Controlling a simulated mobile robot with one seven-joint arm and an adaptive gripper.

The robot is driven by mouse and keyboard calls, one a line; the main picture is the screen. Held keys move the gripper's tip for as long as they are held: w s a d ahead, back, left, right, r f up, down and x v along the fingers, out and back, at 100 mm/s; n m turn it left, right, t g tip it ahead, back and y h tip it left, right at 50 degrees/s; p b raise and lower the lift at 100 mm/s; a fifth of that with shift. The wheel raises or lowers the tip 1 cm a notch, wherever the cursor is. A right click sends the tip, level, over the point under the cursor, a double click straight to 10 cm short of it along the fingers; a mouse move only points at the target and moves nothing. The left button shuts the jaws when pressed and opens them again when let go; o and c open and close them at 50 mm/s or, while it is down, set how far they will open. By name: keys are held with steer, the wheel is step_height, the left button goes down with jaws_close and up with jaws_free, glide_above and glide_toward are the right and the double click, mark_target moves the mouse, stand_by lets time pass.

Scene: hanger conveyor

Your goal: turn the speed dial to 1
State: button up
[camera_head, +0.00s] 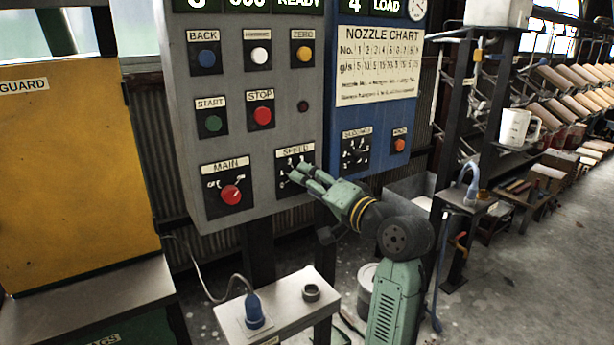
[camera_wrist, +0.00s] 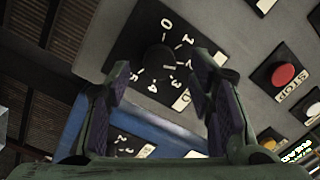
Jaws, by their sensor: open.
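The speed dial is a black round knob (camera_wrist: 160,57) on a black plate with white numerals, on the grey control panel (camera_head: 270,65). I cannot clearly tell which numeral the knob points at. In the head view its SPEED label (camera_head: 295,151) shows, but my gripper (camera_head: 298,174) hides part of the plate. My gripper is open, its two fingers (camera_wrist: 162,82) on either side of the knob in the picture, with gaps visible. Contact does not show.
The red MAIN knob (camera_head: 231,195) is left of the dial, and the red STOP button (camera_head: 262,115) is above. A blue panel (camera_head: 343,120) with another dial (camera_head: 355,151) adjoins on the right. A small table (camera_head: 285,300) stands below.

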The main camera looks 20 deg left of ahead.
steer(key=shift+x, duration=0.85)
steer(key=shift+c, duration=0.4)
jaws_close()
